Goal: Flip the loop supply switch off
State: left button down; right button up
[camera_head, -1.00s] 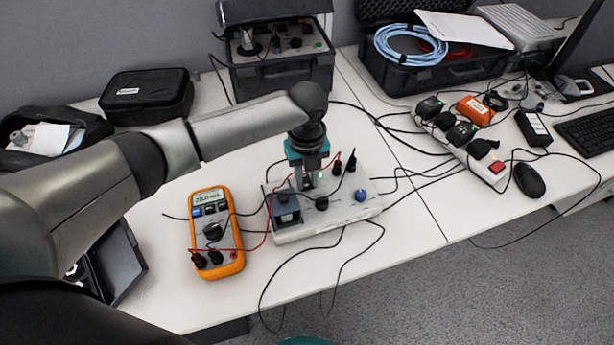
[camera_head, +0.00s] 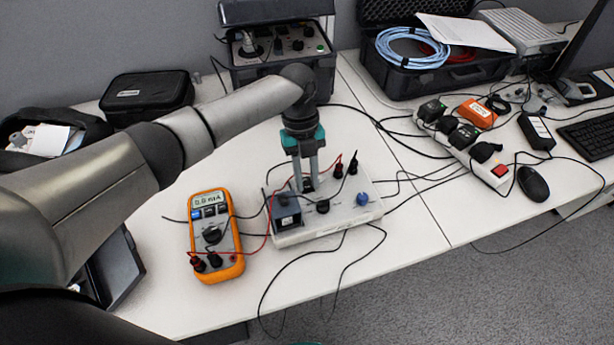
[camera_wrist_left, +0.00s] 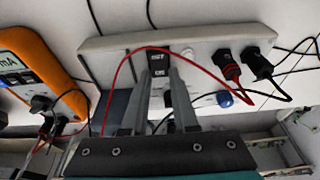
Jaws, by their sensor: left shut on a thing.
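The loop supply box (camera_head: 340,216) is a light grey unit on the table, with a dark module at its left, knobs and plugged leads. It also shows in the left wrist view (camera_wrist_left: 211,43). My left gripper (camera_head: 307,189) points down at the box's top, its fingers closed in on a small dark switch (camera_wrist_left: 157,60) between the tips. The fingers partly hide the switch. An orange multimeter (camera_head: 213,236) lies left of the box, its display reading about 0.0 mA. My right gripper does not show.
Red and black leads run between multimeter and box. A black case (camera_head: 147,92) and an equipment box (camera_head: 279,62) stand behind. A power strip (camera_head: 463,145) and mouse (camera_head: 532,181) lie to the right. Loose cables hang over the front edge.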

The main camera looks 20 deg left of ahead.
pick_arm(q)
jog(key=c, duration=0.7)
grip_release()
jog(key=p+v, duration=0.2)
jog(key=v, duration=1.3)
jog(key=shift+a+r+p, duration=0.1)
jog(key=shift+r+p, duration=0.05)
jog(key=shift+p, duration=0.2)
